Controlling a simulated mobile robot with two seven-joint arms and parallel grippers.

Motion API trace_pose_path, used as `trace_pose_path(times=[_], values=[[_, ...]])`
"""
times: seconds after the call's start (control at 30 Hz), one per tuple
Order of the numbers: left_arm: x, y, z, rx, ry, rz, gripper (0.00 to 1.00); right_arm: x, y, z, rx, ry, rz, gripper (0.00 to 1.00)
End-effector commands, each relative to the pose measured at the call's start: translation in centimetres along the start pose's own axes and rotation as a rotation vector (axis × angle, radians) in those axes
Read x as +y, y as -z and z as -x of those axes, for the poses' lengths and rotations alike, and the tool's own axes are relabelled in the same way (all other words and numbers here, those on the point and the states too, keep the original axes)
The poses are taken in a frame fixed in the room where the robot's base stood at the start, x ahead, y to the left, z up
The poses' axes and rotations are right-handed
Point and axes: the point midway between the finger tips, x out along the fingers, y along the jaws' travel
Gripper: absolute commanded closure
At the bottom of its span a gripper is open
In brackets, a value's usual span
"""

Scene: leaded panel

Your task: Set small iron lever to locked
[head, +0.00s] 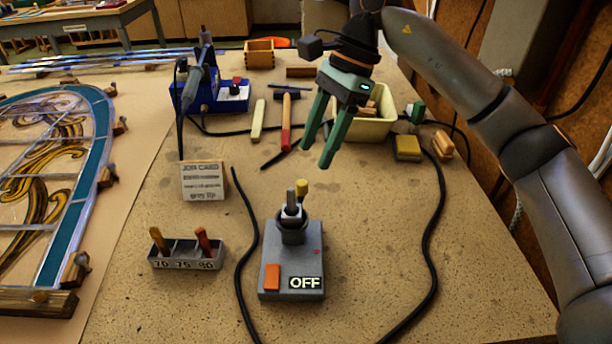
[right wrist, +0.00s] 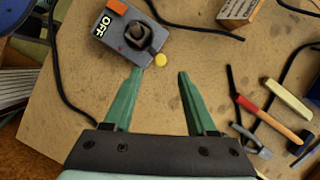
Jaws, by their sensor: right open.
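A grey box (head: 293,262) with an orange button and a white OFF label stands on the bench. It also shows in the right wrist view (right wrist: 118,48). A dark round collar (head: 292,232) on its far part holds a grey upright post (head: 291,200). A yellow knob (head: 302,187) shows just behind the post, and in the right wrist view (right wrist: 160,60) it is at the box's edge. It looks like the lever's end; its stem is mostly hidden. My right gripper (head: 318,156) is open and empty, above and beyond the box, fingers pointing down. My left gripper is out of view.
A job card (head: 203,180) and a small numbered rack (head: 186,257) stand left of the box. Black cables run on both sides of it. A hammer (head: 287,120), a blue station (head: 210,92) and a cream bin (head: 372,125) lie farther back. The leaded panel (head: 45,170) is at left.

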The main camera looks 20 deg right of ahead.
Motion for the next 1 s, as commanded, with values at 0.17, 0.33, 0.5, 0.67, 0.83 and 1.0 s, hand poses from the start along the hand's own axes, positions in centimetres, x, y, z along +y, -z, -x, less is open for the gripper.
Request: trace_pose_path(times=[0.17,0.33,0.5,0.67,0.83,1.0], values=[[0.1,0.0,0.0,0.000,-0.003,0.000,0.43,0.0,0.0,-3.6,0.000,-0.002,0.000,0.43],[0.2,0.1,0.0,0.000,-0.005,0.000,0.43,0.0,0.0,-5.8,0.000,-0.002,-0.001,0.43],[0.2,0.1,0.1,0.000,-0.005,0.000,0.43,0.0,0.0,-6.7,-0.001,0.001,-0.001,0.43],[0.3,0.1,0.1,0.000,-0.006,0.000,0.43,0.0,0.0,-6.8,-0.001,0.001,-0.001,0.43],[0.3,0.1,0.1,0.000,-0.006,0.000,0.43,0.0,0.0,-6.8,0.000,0.001,-0.001,0.51],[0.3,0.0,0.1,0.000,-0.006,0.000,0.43,0.0,0.0,-6.7,0.000,0.001,-0.001,0.70]])
